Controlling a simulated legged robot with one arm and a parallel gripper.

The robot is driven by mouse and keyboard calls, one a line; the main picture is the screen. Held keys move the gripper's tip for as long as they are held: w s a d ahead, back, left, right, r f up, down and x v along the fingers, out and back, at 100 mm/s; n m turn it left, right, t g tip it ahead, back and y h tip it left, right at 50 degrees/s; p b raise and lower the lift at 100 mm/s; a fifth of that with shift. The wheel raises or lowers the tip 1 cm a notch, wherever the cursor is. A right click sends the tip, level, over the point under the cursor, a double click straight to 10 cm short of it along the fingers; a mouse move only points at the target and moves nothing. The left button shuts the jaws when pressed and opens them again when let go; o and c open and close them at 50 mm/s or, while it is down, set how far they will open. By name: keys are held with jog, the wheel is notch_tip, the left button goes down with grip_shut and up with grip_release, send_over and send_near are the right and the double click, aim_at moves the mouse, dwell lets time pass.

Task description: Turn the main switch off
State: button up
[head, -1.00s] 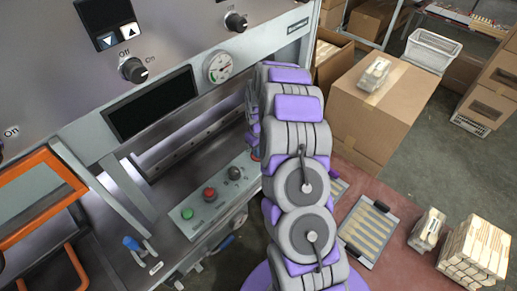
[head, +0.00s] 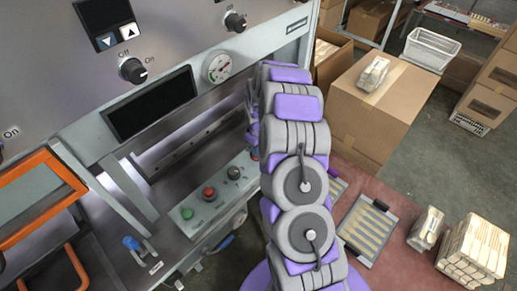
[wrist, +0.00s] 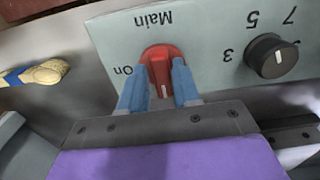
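The main switch (wrist: 161,60) is a red rotary knob on a light grey-green panel (wrist: 110,35) in the wrist view. The panel shows upside down there, with "Main" above the knob and "On" at its left. The knob's white mark points to the lower edge of the picture, not at "On". My gripper (wrist: 161,78) has its two blue fingers on either side of the knob's grip, close against it. Any label below the knob is hidden by my gripper. In the head view my arm hides most of the gripper and the switch.
A black dial (wrist: 271,58) with numbers sits beside the switch. In the head view, a control box (head: 212,198) with green and red buttons stands on the machine's bed. An orange frame (head: 40,200) is at the left. Cardboard boxes (head: 380,110) stand at the right.

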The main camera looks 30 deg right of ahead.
jog(key=shift+o, duration=1.2)
notch_tip(320, 180, up, 17)
jog(key=p, duration=0.1)
jog(key=shift+r, duration=0.1)
